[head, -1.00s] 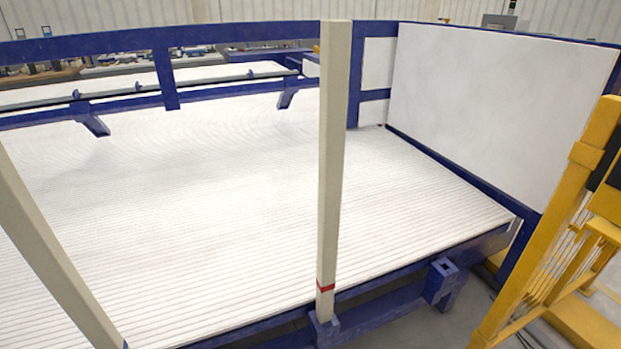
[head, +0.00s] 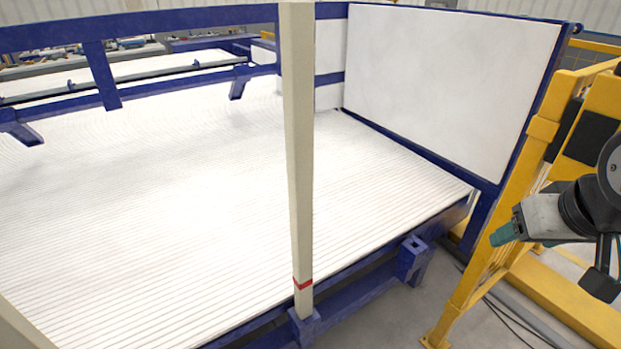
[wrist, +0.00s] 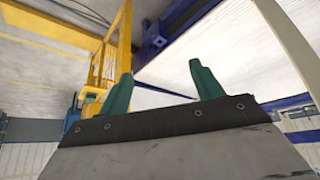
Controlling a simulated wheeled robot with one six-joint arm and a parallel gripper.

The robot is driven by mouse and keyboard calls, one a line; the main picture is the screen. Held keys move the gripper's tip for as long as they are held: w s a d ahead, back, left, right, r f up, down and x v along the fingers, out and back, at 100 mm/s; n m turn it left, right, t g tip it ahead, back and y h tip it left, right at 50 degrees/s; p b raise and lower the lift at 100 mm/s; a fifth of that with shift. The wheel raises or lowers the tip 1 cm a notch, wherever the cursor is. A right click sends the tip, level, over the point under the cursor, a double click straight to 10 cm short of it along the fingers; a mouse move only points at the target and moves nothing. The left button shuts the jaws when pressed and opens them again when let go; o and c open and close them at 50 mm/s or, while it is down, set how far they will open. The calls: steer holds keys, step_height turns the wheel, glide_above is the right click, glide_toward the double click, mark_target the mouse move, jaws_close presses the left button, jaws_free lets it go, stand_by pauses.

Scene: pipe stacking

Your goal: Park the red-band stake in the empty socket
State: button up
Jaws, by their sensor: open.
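The red-band stake (head: 299,150) is a tall cream post with a red band near its foot. It stands upright in a blue socket (head: 304,326) on the front rail. An empty blue socket (head: 412,256) is on the same rail, further right. My gripper (head: 503,235) is at the right of the head view, apart from the stake and to the right of the empty socket. In the wrist view my gripper (wrist: 159,88) shows two green fingers spread apart with nothing between them. A cream post shows at the right edge of the wrist view; I cannot tell which stake it is.
A second cream stake (head: 22,325) is cut off at the lower left. The blue-framed bed of white pipes (head: 180,190) fills the middle, with a white end panel (head: 450,85) behind. A yellow frame (head: 500,210) stands at the right near my arm. Cables lie on the floor below it.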

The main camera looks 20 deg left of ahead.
mark_target(305, 171)
steer(key=w+a+f+n+t+y, duration=0.1)
steer(key=w+a+n+t+y, duration=0.1)
steer(key=w+a, duration=0.45)
steer(key=w+a+f+n+t+y, duration=0.1)
steer(key=w+a+t+y, duration=0.15)
steer(key=a, duration=0.65)
steer(key=a+n+y, duration=0.1)
steer(key=a+y, duration=0.1)
steer(key=a, duration=0.4)
steer(key=s+a+n+t+y, duration=0.1)
steer(key=a+n+y, duration=0.1)
steer(key=a, duration=0.4)
steer(key=a+n+y, duration=0.1)
steer(key=a+y, duration=0.3)
steer(key=a, duration=0.2)
steer(key=shift+s+a+r, duration=0.15)
steer(key=shift+s+a, duration=0.1)
steer(key=shift+s, duration=0.15)
steer(key=shift+a+n, duration=0.25)
steer(key=shift+n, duration=0.05)
steer(key=x, duration=0.7)
steer(key=shift+w+a+r, duration=0.1)
steer(key=shift+r, duration=0.05)
